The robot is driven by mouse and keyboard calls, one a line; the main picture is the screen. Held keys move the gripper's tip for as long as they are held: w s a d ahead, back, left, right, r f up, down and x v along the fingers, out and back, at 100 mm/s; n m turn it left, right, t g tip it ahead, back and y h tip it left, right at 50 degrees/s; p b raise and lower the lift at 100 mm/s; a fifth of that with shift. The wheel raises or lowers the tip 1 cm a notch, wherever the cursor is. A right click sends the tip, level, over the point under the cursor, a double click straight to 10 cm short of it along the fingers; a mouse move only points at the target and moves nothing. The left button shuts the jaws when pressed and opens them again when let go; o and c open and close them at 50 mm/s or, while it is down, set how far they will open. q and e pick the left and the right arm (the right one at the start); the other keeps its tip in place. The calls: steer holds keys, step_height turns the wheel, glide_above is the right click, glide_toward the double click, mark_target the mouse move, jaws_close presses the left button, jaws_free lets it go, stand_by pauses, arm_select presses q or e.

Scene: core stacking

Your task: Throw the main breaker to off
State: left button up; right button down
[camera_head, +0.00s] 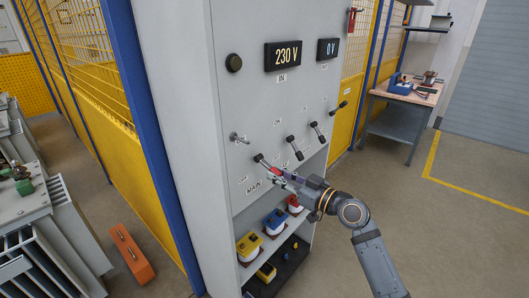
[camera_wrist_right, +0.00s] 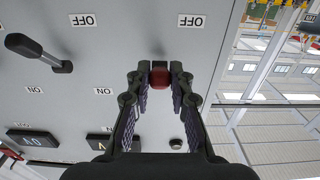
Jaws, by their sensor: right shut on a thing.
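An "OFF" label (camera_wrist_right: 190,20) and an "ON" label (camera_wrist_right: 104,91) show upside down in the wrist view. The gripper hides part of the lever, and I cannot tell its exact angle. My left gripper is out of view.
Shelves below hold coloured boxes (camera_head: 275,222). An orange toolbox (camera_head: 131,254) is on the floor. Open floor lies to the right.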

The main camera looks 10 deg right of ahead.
steer(key=shift+w+a+f+b, duration=0.15)
steer(key=shift+f+b, duration=0.1)
steer(key=shift+f, duration=0.2)
steer(key=shift+w+a+f+b, duration=0.15)
steer(key=shift+f+b, duration=0.1)
steer(key=shift+f, duration=0.2)
steer(key=shift+w+a+f+b, duration=0.2)
steer(key=shift+w+f+b, duration=0.1)
steer(key=shift+f+b, duration=0.55)
steer(key=c, duration=1.1)
jaws_free()
steer(key=shift+w+a+r, duration=0.15)
steer(key=shift+w, duration=0.1)
steer(key=shift+c, duration=0.2)
steer(key=shift+s+r, duration=0.1)
steer(key=v, duration=0.7)
steer(key=shift+s+d, duration=0.2)
steer(key=shift+s, duration=0.05)
